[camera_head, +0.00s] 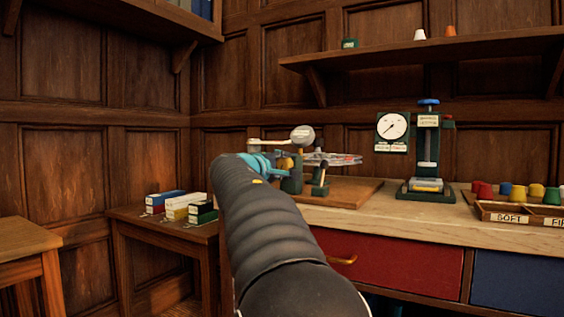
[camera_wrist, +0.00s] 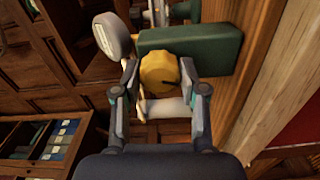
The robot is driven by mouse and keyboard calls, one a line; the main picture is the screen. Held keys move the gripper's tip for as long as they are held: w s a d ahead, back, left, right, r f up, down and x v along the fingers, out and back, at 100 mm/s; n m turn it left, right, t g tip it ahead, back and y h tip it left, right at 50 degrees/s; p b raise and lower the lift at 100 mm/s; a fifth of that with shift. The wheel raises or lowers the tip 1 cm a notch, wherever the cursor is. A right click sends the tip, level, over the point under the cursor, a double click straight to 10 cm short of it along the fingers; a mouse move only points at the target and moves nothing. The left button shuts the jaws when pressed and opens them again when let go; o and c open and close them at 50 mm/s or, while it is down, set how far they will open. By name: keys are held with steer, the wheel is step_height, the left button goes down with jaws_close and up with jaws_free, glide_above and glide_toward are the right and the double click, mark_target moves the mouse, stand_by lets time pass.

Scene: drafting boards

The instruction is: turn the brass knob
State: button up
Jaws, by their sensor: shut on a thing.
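The brass knob (camera_wrist: 160,72) shows in the wrist view as a round yellow piece with a dark mark on its face. It sits against a green block of the device (camera_wrist: 210,50). My gripper (camera_wrist: 160,80) has a finger on each side of the knob and is shut on it. In the head view, my gripper (camera_head: 265,163) is at the green device (camera_head: 293,180) on the wooden board. My arm hides much of this side, and only a little yellow shows beside the fingers.
A green press with a gauge (camera_head: 392,126) stands right of the device. A tray (camera_head: 510,212) with several coloured pieces is at the far right. A small table (camera_head: 165,235) with several boxes stands left. A wall shelf (camera_head: 420,50) runs above. Bench space between board and press is clear.

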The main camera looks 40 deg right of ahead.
steer(key=n+p, duration=0.3)
steer(key=n, duration=0.3)
steer(key=shift+r+n, duration=0.1)
steer(key=shift+n, duration=0.2)
steer(key=n+p, duration=0.2)
steer(key=n, duration=0.1)
steer(key=shift+n+p, duration=1.1)
steer(key=shift+n, duration=0.4)
steer(key=shift+f, duration=0.2)
steer(key=o, duration=1.1)
steer(key=shift+o, duration=0.2)
steer(key=shift+a, duration=0.1)
steer(key=v, duration=1.2)
